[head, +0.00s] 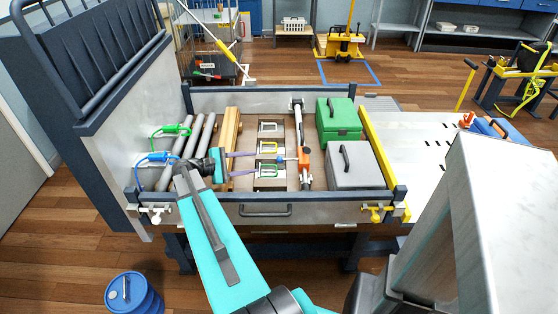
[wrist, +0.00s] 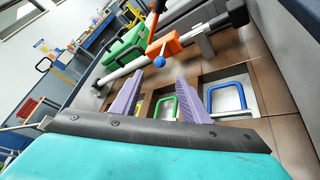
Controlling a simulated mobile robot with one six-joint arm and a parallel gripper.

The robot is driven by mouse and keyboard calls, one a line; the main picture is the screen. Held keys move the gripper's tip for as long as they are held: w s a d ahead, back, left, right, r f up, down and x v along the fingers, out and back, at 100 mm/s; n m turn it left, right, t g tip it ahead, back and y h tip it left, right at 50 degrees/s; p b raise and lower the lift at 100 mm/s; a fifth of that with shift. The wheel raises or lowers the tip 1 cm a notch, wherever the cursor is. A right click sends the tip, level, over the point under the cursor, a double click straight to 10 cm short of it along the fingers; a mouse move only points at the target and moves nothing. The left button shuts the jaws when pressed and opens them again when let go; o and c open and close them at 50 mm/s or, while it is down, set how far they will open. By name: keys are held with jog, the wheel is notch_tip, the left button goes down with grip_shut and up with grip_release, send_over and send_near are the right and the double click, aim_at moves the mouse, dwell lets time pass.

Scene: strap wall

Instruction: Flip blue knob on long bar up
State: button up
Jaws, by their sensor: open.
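The long bar (head: 298,125) is a white rod running front to back in the bed, right of the framed handles. An orange clamp (head: 304,162) sits around it toward its near end. The blue knob (head: 281,160) sticks out on the clamp's left side; in the wrist view the blue knob (wrist: 159,62) hangs from the orange clamp (wrist: 163,46). My gripper (head: 262,160) has purple fingers, open and empty, reaching right toward the knob. In the wrist view the knob is ahead, between and beyond the fingertips (wrist: 157,82), seemingly apart from them.
A green box (head: 338,119) and a grey box (head: 353,165) lie right of the bar. Grey rollers (head: 203,130) and wooden beams (head: 231,130) lie left. A low wall (head: 230,210) edges the front.

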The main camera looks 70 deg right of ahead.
aim_at(280, 159)
jog(key=p+x, duration=0.1)
jog(key=x, duration=1.2)
jog(key=shift+s+d, duration=0.2)
grip_shut()
